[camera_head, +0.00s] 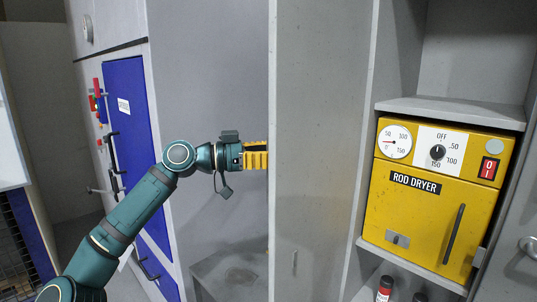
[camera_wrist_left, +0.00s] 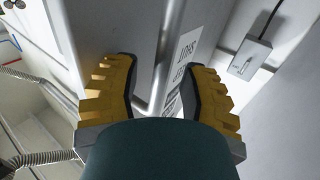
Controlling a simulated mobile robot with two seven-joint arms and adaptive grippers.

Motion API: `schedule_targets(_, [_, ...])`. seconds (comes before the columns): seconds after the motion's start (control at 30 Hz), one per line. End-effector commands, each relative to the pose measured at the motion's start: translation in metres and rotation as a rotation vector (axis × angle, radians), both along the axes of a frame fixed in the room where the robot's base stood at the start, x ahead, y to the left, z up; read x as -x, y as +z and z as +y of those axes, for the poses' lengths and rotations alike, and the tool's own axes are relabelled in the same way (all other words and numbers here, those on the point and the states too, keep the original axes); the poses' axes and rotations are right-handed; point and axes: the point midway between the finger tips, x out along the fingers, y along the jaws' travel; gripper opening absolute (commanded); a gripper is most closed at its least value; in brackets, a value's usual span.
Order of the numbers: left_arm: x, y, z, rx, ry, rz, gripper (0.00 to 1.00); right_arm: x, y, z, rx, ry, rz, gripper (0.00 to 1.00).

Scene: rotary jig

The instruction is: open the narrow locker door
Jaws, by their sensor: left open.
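A tall plain grey panel (camera_head: 322,150), which looks like the narrow locker door, stands upright in the middle of the head view. My left gripper (camera_head: 256,155) is at its left edge, with the yellow fingertips partly hidden behind that edge. In the left wrist view my left gripper (camera_wrist_left: 163,95) is open, its two yellow fingers spread apart. A grey bar handle (camera_wrist_left: 168,60) with a bent end runs between the fingers, and I see no clear contact with it. A white label (camera_wrist_left: 188,52) lies beside the handle. My right gripper is not in view.
Right of the panel, a yellow rod dryer (camera_head: 428,205) sits in an open grey bay. Left is a blue door (camera_head: 128,130) with dark handles. A grey box with a cable (camera_wrist_left: 250,58) and a ribbed hose (camera_wrist_left: 40,160) show in the wrist view.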

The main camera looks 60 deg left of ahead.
Motion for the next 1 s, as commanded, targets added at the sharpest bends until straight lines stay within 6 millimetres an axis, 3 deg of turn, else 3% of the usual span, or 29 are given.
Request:
schedule_targets(0.17, [0.02,0.0,0.01,0.002,0.005,-0.001,0.43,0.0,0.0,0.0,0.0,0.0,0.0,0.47])
schedule_targets(0.6, [0.095,0.0,0.042,0.002,0.005,-0.001,0.43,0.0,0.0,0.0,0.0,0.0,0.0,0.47])
schedule_targets(1.0, [0.11,0.0,0.048,0.001,0.002,-0.001,0.43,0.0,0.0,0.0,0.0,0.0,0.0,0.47])
